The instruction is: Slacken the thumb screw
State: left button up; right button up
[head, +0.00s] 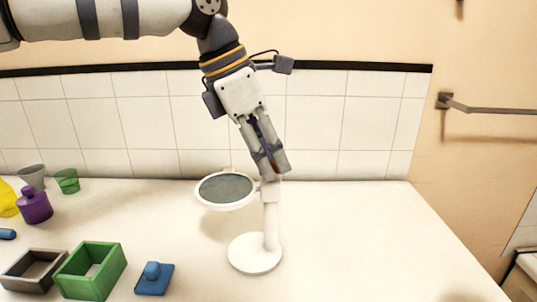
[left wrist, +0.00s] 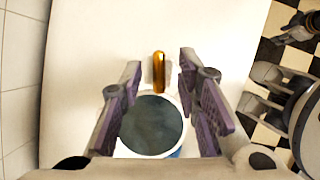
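A white stand (head: 270,228) with a round base holds a tilted round mirror (head: 226,188) on its left side; the mirror also shows in the left wrist view (left wrist: 152,126). A gold, elongated thumb screw (left wrist: 159,72) shows just beyond the mirror's rim in the left wrist view. My left gripper (head: 271,173) points down at the top of the stand. In its wrist view the fingers (left wrist: 160,65) are apart, one on each side of the thumb screw, with a visible gap to each. In the head view the fingers mostly hide the screw.
On the left of the counter are a green open box (head: 91,270), a grey-brown open box (head: 34,270), a blue lidded block (head: 154,279), a purple bottle (head: 35,206) and cups (head: 67,181). The counter right of the stand is clear. A tiled wall (head: 340,120) stands behind.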

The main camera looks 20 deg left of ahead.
pick_arm(q)
jog(key=shift+f, duration=0.2)
grip_shut()
